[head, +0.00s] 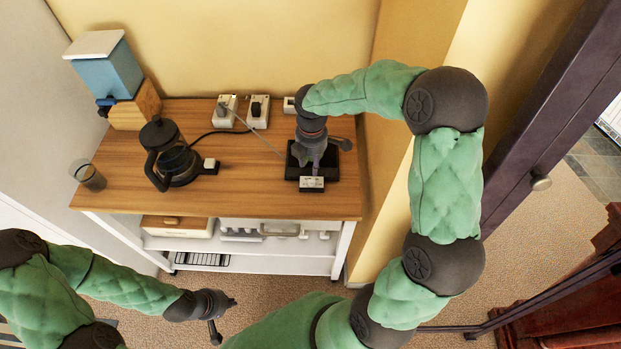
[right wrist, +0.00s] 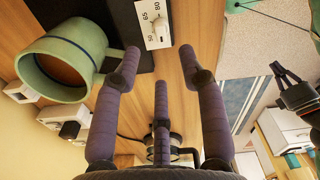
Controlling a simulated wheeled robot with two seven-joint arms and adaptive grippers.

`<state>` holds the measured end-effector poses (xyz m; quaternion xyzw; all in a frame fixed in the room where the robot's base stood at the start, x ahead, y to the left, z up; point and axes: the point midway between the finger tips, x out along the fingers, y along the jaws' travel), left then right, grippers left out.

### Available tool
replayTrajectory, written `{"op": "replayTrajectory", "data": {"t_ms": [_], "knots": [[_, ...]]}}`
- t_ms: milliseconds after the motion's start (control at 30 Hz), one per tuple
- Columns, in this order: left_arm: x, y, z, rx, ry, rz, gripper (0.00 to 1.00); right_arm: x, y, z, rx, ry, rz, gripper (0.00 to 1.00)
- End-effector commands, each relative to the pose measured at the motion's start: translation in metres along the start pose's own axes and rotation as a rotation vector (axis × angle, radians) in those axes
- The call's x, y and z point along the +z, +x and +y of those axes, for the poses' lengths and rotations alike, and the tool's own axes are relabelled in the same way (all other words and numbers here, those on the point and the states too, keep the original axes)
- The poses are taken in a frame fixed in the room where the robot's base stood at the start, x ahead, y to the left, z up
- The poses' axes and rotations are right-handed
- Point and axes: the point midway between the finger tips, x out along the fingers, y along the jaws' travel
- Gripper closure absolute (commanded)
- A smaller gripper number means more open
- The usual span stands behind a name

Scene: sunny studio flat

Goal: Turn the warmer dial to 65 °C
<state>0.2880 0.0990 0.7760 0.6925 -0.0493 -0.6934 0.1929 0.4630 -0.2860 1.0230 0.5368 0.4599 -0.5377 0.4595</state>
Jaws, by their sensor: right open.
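The warmer (head: 293,172) is a flat black unit at the right of the wooden top. Its white dial panel (head: 312,183) is on its front edge. In the right wrist view the white dial knob (right wrist: 160,30) shows beside the marks 50, 65 and 80; I cannot tell which mark it points at. My right gripper (head: 318,160) is over the warmer; in its wrist view its fingers (right wrist: 158,62) are spread and empty, apart from the dial. A green mug (right wrist: 62,85) is left of the fingers. My left gripper (head: 222,318) is low in front of the cart, fingers apart, empty.
A black-lidded glass coffee pot (head: 172,160), a clear glass (head: 90,176) and a blue-and-wood grinder-like box (head: 107,75) stand to the left. White sockets (head: 258,108) with plugs are at the back. Wood between pot and warmer is mostly clear.

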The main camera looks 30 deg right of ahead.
Motion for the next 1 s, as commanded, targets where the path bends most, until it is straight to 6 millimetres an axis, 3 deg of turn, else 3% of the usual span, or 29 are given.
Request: {"op": "replayTrajectory", "data": {"t_ms": [200,400,867,1000], "knots": [[0.000,0.009,-0.003,0.000,0.000,-0.001,1.00,0.000,0.042,-0.001,-0.003,0.000,0.000,0.58],[0.000,0.013,-0.005,0.000,0.000,-0.001,1.00,0.000,0.067,0.000,-0.002,0.003,0.000,0.58],[0.000,0.014,-0.005,0.000,0.000,-0.001,1.00,0.000,0.076,0.000,0.000,0.002,0.000,0.58],[0.000,0.014,-0.005,0.000,0.000,-0.001,1.00,0.000,0.076,0.000,0.000,0.002,0.000,0.98]]}}
